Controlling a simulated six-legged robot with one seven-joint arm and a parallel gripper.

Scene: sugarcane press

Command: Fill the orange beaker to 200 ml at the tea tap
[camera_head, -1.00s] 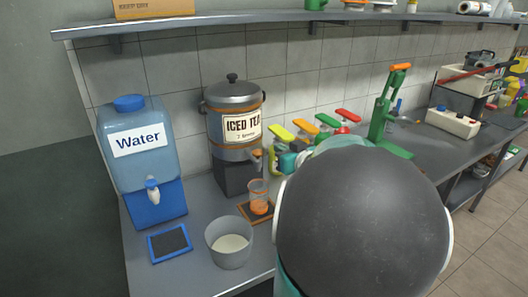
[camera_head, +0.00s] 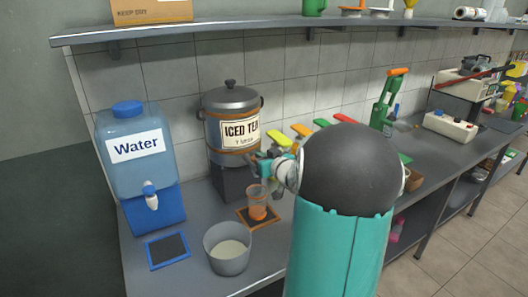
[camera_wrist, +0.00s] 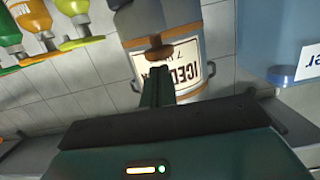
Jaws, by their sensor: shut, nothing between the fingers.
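The orange beaker (camera_head: 257,204) stands upright on an orange-rimmed dark mat (camera_head: 270,224) in front of the iced tea urn (camera_head: 229,104). The beaker looks clear above and orange below; I cannot read its level or marks. The urn is grey with orange bands, and its label shows upside down in the wrist view (camera_wrist: 187,70). My gripper (camera_head: 259,163) is shut and empty at the urn's tap, above the beaker. In the wrist view its fingers (camera_wrist: 158,78) point at the brown tap part (camera_wrist: 152,54). I cannot tell whether they touch it. The beaker is out of the wrist view.
The water dispenser (camera_head: 138,165) and a blue-rimmed mat (camera_head: 168,250) are at the left. A grey bucket (camera_head: 227,255) of pale contents stands just in front of the beaker's mat. Colored-top bottles (camera_head: 280,137) line the wall to the right. A shelf (camera_head: 250,27) runs above.

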